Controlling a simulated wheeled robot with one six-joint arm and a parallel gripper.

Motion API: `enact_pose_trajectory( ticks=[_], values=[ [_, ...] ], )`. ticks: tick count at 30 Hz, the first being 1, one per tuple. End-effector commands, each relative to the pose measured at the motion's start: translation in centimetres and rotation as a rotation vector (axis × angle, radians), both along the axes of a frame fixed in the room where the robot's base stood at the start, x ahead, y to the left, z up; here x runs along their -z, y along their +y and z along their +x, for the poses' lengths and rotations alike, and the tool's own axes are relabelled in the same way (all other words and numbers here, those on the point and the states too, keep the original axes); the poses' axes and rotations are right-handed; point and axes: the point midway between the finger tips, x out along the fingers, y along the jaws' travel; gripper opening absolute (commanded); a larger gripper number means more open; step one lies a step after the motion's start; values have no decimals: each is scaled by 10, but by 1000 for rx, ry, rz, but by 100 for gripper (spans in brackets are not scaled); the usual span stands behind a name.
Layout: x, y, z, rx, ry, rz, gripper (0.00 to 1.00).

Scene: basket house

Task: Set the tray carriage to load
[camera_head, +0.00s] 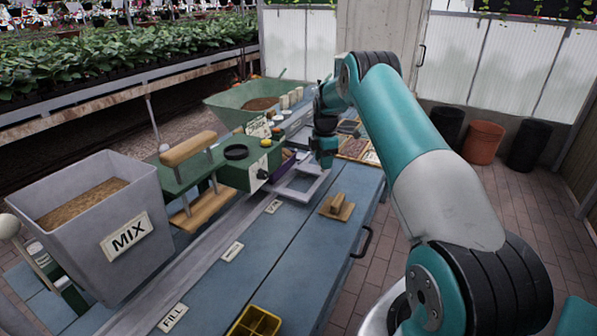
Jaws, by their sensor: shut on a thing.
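The tray carriage (317,188) is a pale grey open frame on the bench rail, beside the green machine and at the far one of the three rail labels seen. My gripper (325,158) is at the carriage's far right side, pointing down, and is shut on it. The exact grip is small and partly hidden by the gripper itself. The near label (172,318) reads FILL. The middle label (230,252) and the far label (273,207) are too small to read surely.
A grey MIX hopper (128,238) and a green machine (245,172) with wooden handles stand left of the rail. A wooden tamper (338,207) lies on the blue bench (290,260). A yellow tray (255,321) is at the front. Pots (483,143) stand on the floor.

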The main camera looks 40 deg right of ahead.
Motion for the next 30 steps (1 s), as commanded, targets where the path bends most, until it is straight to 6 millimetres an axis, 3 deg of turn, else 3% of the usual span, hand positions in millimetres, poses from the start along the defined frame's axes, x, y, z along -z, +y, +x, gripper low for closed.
enact_pose_trajectory(
  ticks=[3, 9, 23, 24, 27, 30],
  values=[
    [1, -23, 0, 8, -5, -2, 0],
    [0, -42, -1, 12, -3, -2, 0],
    [0, -41, 2, 9, 1, 0, 0],
    [0, -41, 2, 9, 1, 0, 42],
    [0, -42, 2, 9, 0, 0, 61],
    [0, -43, 1, 11, 0, 0, 61]
  ],
)
